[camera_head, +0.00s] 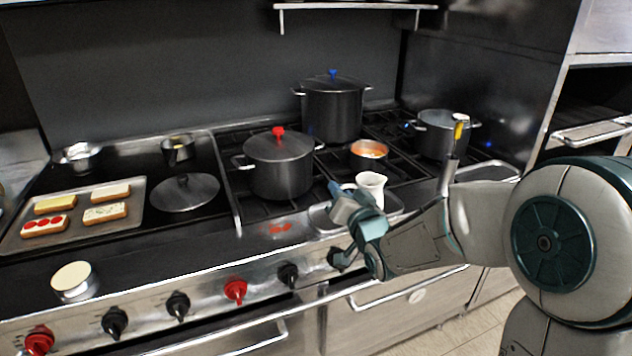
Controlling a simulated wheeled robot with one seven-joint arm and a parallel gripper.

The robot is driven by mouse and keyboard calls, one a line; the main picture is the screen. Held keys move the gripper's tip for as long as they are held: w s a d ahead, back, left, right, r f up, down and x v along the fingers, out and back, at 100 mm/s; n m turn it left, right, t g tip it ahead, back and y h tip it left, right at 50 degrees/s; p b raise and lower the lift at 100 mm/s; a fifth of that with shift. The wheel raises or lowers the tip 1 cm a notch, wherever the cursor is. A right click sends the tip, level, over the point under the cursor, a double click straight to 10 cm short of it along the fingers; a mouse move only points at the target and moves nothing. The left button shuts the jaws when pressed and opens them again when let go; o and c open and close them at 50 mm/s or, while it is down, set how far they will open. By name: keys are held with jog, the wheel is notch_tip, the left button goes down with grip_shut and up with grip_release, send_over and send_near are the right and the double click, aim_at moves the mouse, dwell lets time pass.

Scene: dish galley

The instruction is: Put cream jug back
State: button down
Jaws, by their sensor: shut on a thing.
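A small white cream jug (372,187) is at the front right of the stove, above a metal tray (394,206). My gripper (352,205) is shut on the jug, at its left and lower side. The wrist and fingers hide the lower part of the jug, so I cannot tell whether it touches the tray. The jug looks roughly upright.
A dark pot with a red knob (279,165) stands left of the jug. A small pan of orange food (369,154), a tall pot (332,108) and a pot with a ladle (443,134) stand behind. A tray of toasts (135,190) lies left. Knobs line the front.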

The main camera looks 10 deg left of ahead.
jog(key=w+d+f+m+t+h, duration=0.1)
jog(key=w+d+f+m+h, duration=0.2)
jog(key=d+f, duration=0.3)
jog(key=w+d+f+m+t+h, duration=0.1)
jog(key=w+d+f+m+h, duration=0.2)
jog(key=d, duration=1.3)
notch_tip(320, 180, down, 4)
jog(key=w+h, duration=0.2)
jog(key=h, duration=0.1)
jog(key=shift+d+f+t+h, duration=0.2)
jog(key=shift+d+t+h, duration=0.1)
jog(key=shift+d+t, duration=0.1)
jog(key=shift+w, duration=0.1)
